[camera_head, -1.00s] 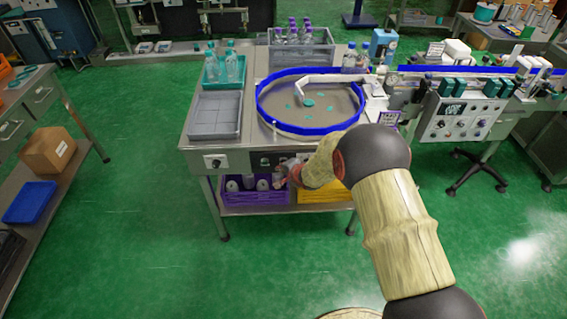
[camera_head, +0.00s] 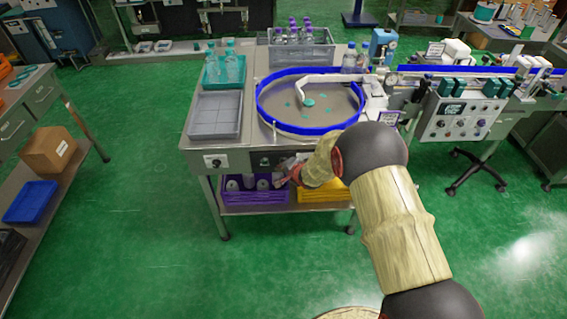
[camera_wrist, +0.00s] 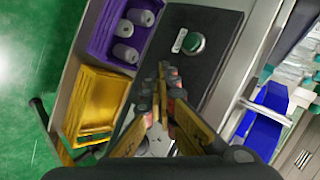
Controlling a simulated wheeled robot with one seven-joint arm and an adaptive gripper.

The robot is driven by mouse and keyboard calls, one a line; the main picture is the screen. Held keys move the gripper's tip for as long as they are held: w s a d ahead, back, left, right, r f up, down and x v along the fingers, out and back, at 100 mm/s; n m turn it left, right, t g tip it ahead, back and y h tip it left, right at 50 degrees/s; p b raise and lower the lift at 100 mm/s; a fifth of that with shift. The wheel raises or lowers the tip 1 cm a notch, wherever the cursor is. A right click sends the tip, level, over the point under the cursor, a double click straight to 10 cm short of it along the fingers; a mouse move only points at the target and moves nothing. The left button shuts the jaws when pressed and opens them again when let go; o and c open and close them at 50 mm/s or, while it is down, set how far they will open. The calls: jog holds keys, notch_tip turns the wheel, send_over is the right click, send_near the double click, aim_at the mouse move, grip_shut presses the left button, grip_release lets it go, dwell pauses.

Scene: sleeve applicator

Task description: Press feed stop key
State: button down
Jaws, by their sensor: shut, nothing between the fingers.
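A dark control panel (camera_head: 263,160) is set in the front face of the feeder table. In the wrist view the panel (camera_wrist: 207,24) carries a round green button (camera_wrist: 193,43) with a small white label beside it. No key marked as feed stop can be made out; my fingers cover part of the panel. My gripper (camera_wrist: 168,70) is shut and empty, its fingertips pointing at the panel, below the green button in the picture. Whether the tips touch the panel cannot be told. In the head view my gripper (camera_head: 284,178) is small, at the table's front.
The bowl feeder (camera_head: 310,130) with its blue rim stands on the table above the panel. Another knob (camera_head: 215,162) is at the left. Green floor in front is clear.

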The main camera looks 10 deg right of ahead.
jog(key=shift+s+a, duration=0.1)
jog(key=shift+s, duration=0.6)
jog(key=s, duration=0.3)
jog(key=s+p, duration=0.1)
jog(key=s, duration=0.1)
jog(key=shift+a, duration=0.35)
dwell(0.6)
